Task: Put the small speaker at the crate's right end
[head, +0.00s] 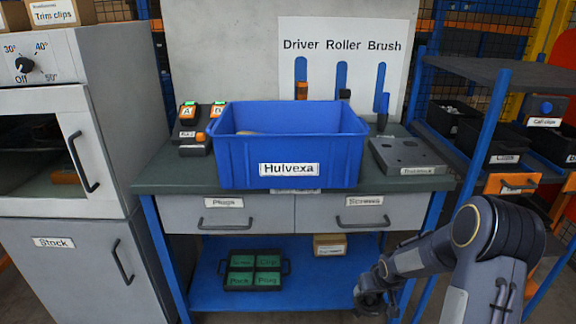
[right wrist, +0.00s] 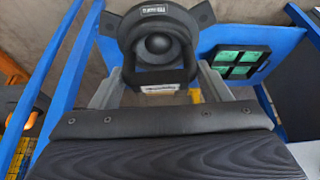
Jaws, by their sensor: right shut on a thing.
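The small speaker (right wrist: 158,45) is black with a round cone and a small label, seen close up in the right wrist view. My right gripper (right wrist: 158,82) is shut on it, with a grey finger on either side. In the head view my right arm reaches in from the lower right, and its gripper (head: 370,299) is low in front of the bench; I cannot make out the speaker there. The blue crate (head: 340,160), labelled Hulvexa, stands on the bench top. Its inside is mostly hidden by the front wall. My left gripper is out of view.
Left of the crate stands a charger with two packs (head: 196,128). To its right lies a grey block (head: 408,157) with holes. A green-celled tray (head: 254,271) and a small carton (head: 330,245) sit on the lower blue shelf. A blue-posted rack (head: 487,120) stands at right.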

